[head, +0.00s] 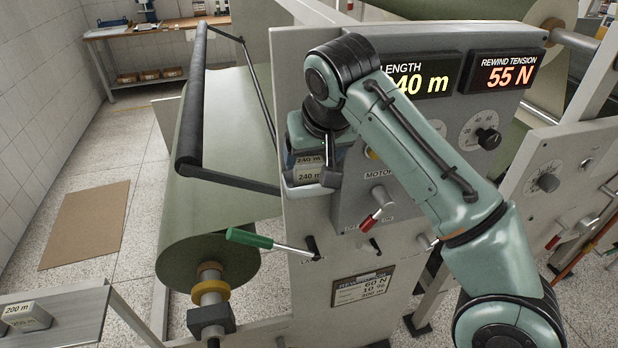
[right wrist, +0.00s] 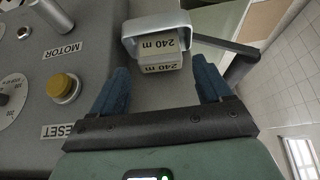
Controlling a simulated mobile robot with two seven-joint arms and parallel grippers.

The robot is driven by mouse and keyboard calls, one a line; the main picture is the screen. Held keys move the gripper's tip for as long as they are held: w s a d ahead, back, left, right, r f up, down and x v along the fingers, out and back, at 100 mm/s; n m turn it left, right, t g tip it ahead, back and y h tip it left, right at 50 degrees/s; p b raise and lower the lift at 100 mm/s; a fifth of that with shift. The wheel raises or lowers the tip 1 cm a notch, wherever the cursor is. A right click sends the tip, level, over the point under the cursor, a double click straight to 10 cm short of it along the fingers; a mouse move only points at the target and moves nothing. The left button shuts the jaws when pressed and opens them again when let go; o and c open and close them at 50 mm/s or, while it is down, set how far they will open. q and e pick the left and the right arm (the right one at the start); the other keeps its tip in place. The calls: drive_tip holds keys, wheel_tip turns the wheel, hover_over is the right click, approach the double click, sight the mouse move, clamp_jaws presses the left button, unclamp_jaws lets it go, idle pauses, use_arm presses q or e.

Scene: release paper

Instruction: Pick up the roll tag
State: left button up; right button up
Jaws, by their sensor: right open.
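The roll tag (head: 308,175) is a pale block marked "240 m" on two faces. It sits in a grey metal holder (head: 331,180) on the left edge of the machine panel. In the right wrist view the tag (right wrist: 160,57) shows upside down, with the holder (right wrist: 130,33) around its far side. My right gripper (head: 316,158) is open, with its blue fingers to either side of the tag. In the right wrist view gaps show between the tag and both fingers. My left gripper is out of view.
The grey control panel (head: 352,208) with knobs and displays stands right beside the gripper. A green-handled lever (head: 250,238) juts out below. A large green roll (head: 225,130) and a black bar (head: 190,110) are at left. A "200 m" block (head: 27,316) lies on a bench at lower left.

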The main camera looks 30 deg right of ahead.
sight(309, 160)
drive_tip(key=shift+w+f, duration=0.4)
drive_tip(key=shift+w, duration=0.05)
drive_tip(key=x, duration=0.4)
drive_tip(key=shift+w+d+b, duration=0.3)
drive_tip(key=shift+w+b, duration=0.1)
drive_tip(key=c, duration=0.7)
